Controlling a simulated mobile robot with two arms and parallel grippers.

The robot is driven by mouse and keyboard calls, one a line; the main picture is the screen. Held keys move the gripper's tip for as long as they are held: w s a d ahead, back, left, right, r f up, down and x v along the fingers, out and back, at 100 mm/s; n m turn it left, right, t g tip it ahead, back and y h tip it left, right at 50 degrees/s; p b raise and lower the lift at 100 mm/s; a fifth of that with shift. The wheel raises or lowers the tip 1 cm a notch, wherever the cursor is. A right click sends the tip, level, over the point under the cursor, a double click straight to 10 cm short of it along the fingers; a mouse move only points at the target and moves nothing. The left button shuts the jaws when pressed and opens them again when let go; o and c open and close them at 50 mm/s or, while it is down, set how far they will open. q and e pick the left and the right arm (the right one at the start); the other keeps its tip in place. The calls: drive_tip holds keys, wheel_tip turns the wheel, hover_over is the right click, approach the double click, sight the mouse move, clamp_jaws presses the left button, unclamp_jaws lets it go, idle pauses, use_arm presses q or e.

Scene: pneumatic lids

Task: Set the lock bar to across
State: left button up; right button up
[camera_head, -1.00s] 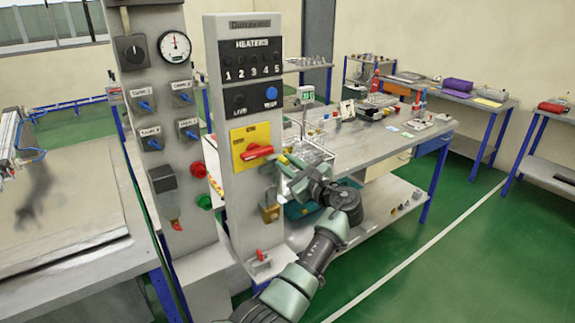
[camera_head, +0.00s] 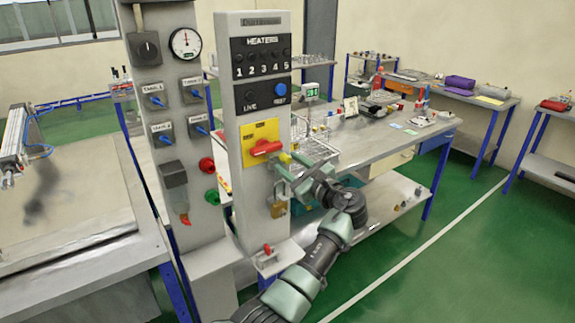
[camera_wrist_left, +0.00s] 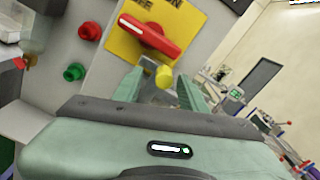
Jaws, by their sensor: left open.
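A yellow plate (camera_head: 258,140) on the grey panel carries a red handle (camera_head: 266,147), lying nearly level in the head view. The red handle (camera_wrist_left: 150,36) also shows in the left wrist view, slanting down to the right. A small yellow knob (camera_wrist_left: 163,77) stands just below it, between my left gripper's fingers. I cannot tell whether this knob is part of the lock bar. My left gripper (camera_wrist_left: 162,88) is open, its two fingers apart on either side of the knob; contact is unclear. In the head view my left gripper (camera_head: 284,170) is beside the panel's right edge, above a brass padlock (camera_head: 279,209).
A workbench (camera_head: 375,148) with a wire basket and small items is behind my arm. Green floor is open to the right.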

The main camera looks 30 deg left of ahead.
use_arm(q)
drive_tip(key=b+v, duration=0.1)
drive_tip(key=v, duration=0.5)
drive_tip(key=shift+s+d+b, duration=0.2)
drive_tip(key=shift+s+b, duration=0.05)
drive_tip(key=shift+b, duration=0.15)
